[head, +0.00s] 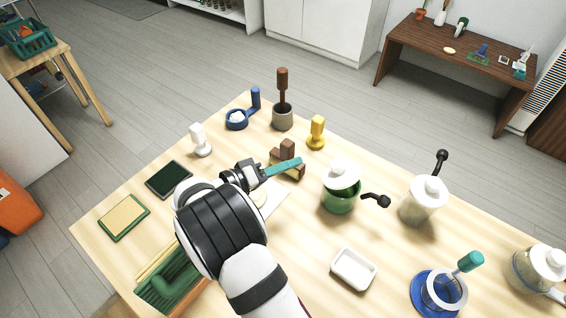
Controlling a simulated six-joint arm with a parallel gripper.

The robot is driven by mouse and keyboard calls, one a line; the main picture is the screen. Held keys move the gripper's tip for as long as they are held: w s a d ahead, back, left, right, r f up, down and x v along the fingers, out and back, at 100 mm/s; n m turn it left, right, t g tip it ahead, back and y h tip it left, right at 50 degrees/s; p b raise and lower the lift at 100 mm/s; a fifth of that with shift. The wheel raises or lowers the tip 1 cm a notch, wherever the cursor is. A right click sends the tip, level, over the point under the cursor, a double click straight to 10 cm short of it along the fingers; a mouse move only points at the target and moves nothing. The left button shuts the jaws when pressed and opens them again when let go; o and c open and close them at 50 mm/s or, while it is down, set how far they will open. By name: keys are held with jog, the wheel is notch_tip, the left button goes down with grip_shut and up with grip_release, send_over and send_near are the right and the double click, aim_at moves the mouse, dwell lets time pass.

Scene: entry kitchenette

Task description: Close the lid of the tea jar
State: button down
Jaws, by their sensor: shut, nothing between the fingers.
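A jar with a green body (341,201) stands right of centre on the table in the head view. I take it for the tea jar from its green colour. Its white knobbed lid (341,175) is over the top, and I cannot tell whether it sits fully down. My gripper (262,176) is shut and empty, to the left of this jar and apart from it. A teal bar (285,167) lines up with my gripper's end beside brown blocks (288,150). I cannot tell whether they touch.
A white-lidded pale jar (421,205) stands to the right, with another jar (545,265) at the far right. A black-knobbed handle (376,200) sticks out between the first two jars. A white dish (353,269) lies in front. A yellow stamp-like object (317,132) stands behind.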

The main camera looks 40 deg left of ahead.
aim_at(334, 162)
jog(key=w+d+f, duration=0.2)
jog(key=w+d, duration=0.2)
jog(key=w, duration=0.1)
jog(key=shift+d+f, duration=0.25)
jog(key=shift+d, duration=0.05)
jog(key=shift+w, duration=0.1)
jog(key=shift+d+m+y, duration=0.25)
jog(key=shift+m+y, duration=0.15)
jog(key=shift+m, duration=0.2)
